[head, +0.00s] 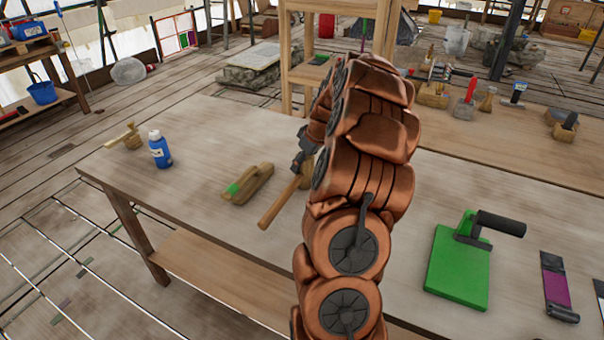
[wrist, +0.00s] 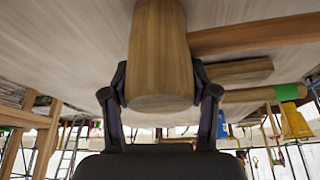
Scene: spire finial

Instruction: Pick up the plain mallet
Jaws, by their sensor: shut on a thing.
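The plain wooden mallet shows in the wrist view as a thick, light brown head (wrist: 158,55) between my gripper's two dark fingers (wrist: 160,95), with its handle running off to the right. In the head view its handle (head: 279,204) slants down to the left from behind my copper-coloured arm, over the workbench. My gripper (head: 303,155) is shut on the mallet's head. The head is mostly hidden by my arm in the head view. I cannot tell whether the mallet touches the bench.
The workbench (head: 200,140) also bears a wooden block with a green patch (head: 248,184), a blue bottle (head: 160,150) and a small wooden tool (head: 125,138) at left. A green plate with a black handle (head: 458,265) and a purple-bladed tool (head: 556,285) lie at right.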

